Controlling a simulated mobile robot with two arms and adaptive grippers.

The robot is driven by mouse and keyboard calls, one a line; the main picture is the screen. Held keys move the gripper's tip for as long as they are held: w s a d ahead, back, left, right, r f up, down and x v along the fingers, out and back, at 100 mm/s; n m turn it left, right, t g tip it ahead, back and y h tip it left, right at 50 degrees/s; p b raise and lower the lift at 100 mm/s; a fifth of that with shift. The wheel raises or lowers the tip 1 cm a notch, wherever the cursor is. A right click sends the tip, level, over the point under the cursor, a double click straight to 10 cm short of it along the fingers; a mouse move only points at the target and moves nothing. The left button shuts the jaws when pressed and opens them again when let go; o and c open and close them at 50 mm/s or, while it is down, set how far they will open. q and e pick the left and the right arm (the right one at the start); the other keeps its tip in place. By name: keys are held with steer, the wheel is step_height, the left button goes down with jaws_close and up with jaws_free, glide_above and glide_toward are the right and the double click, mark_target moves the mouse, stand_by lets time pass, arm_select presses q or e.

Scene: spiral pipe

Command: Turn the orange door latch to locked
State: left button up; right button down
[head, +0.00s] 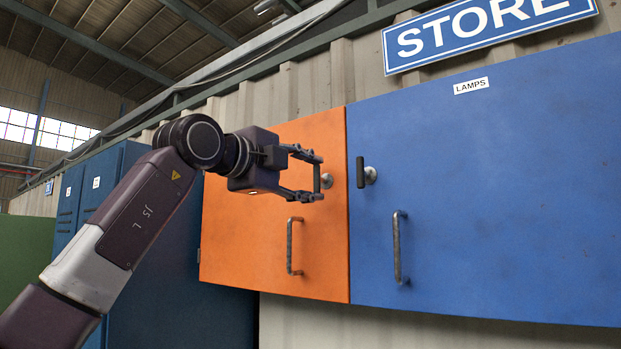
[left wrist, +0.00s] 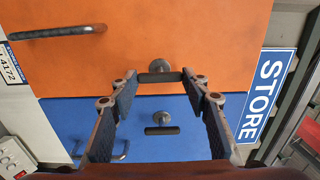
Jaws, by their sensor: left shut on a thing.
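The orange door (head: 250,220) carries a latch (head: 317,178), a dark bar on a round metal stem, near its right edge. The bar stands upright in the head view. My left gripper (head: 318,180) is at this latch, one finger above and one below. In the left wrist view the latch bar (left wrist: 158,77) lies crosswise between the two fingertips (left wrist: 160,82), which are shut on its ends. The fingertips partly cover the bar's ends. My right gripper is in neither view.
A bar handle (head: 293,246) sits below the latch on the orange door. The blue door (head: 490,190) to the right has its own upright latch (head: 361,172) and a handle (head: 398,247). A STORE sign (head: 480,32) hangs above.

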arm_select(q)
steer(key=o, duration=1.2)
steer(key=shift+a, duration=0.15)
steer(key=shift+c, duration=0.2)
steer(key=v, duration=1.2)
